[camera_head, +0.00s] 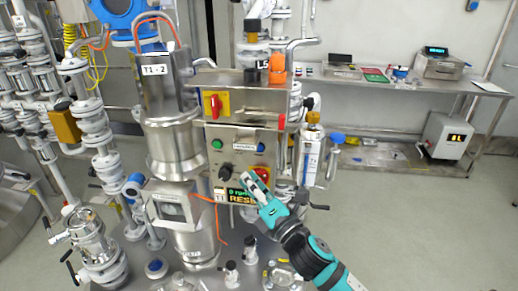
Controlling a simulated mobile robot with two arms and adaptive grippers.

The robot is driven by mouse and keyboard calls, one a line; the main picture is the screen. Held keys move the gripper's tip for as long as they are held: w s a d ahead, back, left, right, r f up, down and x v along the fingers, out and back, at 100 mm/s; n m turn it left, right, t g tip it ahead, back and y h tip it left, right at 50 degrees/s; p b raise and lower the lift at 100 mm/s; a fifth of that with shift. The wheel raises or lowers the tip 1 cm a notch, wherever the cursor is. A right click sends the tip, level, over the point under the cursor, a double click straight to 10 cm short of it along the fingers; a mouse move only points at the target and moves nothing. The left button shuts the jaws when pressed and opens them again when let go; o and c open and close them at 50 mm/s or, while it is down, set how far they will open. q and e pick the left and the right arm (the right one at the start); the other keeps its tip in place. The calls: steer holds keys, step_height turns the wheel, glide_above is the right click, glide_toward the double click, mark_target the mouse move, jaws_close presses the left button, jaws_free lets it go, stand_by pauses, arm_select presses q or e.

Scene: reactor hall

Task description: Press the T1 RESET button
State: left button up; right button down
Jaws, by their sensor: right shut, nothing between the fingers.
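A steel control panel (237,136) stands mid-view on the reactor. Its lower box carries a green button (217,144), a blue button (261,147), a black knob (225,172) and a red control (262,174). Below, a lit display (234,195) reads "0 rpm" and "RES", with a "T1" label (219,194) at its left. My right gripper (247,181) is shut and empty. Its fingertips overlap the panel's lower right part, beside the display; I cannot tell whether they touch. It hides part of the display text. I cannot tell which button is T1 RESET. My left gripper is not in view.
A red and yellow rotary switch (214,104) is on the upper box. An orange cable (215,215) hangs left of the gripper. A steel bench (400,82) with instruments is at the back right; the floor (430,215) there is clear.

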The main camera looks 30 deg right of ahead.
mark_target(259, 148)
steer(key=shift+w, duration=0.1)
steer(key=shift+w+d+b, duration=0.1)
steer(key=shift+w+d, duration=0.8)
steer(key=shift+w, duration=0.25)
steer(key=shift+w+d+b, duration=0.1)
steer(key=shift+w+d, duration=0.8)
steer(key=shift+w, duration=0.3)
steer(key=shift+w+d+b, duration=0.1)
steer(key=shift+w+d, duration=0.8)
steer(key=shift+w, duration=0.25)
steer(key=shift+w+d, duration=0.2)
steer(key=shift+w, duration=0.1)
steer(key=shift+w+d, duration=0.25)
steer(key=shift+w, duration=0.05)
steer(key=shift+s+a, duration=0.45)
steer(key=shift+s, duration=0.2)
